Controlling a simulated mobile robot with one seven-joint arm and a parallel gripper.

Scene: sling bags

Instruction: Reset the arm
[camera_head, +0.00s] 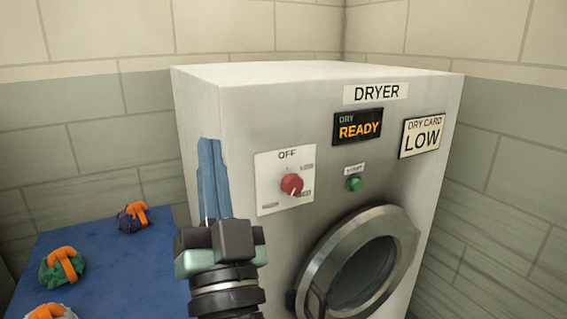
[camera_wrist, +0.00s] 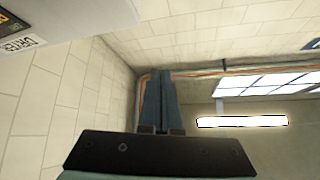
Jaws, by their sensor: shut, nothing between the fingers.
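My gripper (camera_head: 209,160) points upward in front of the left part of the dryer (camera_head: 320,85) in the head view. Its two blue fingers are together with nothing between them. In the wrist view the shut fingers (camera_wrist: 158,95) point up toward the wall and ceiling. The dryer's display reads READY, and a card beside it reads LOW. A red knob (camera_head: 291,185) sits on a white dial plate marked OFF, right of my gripper. A green start button (camera_head: 354,184) is to its right. The round dryer door (camera_head: 360,265) looks closed.
A blue table surface (camera_head: 110,260) lies left of the dryer. Several small bundles with orange straps, such as a green one (camera_head: 62,267) and a dark one (camera_head: 133,216), rest on it. Tiled walls stand behind. In the wrist view a ceiling lamp (camera_wrist: 242,121) glows at right.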

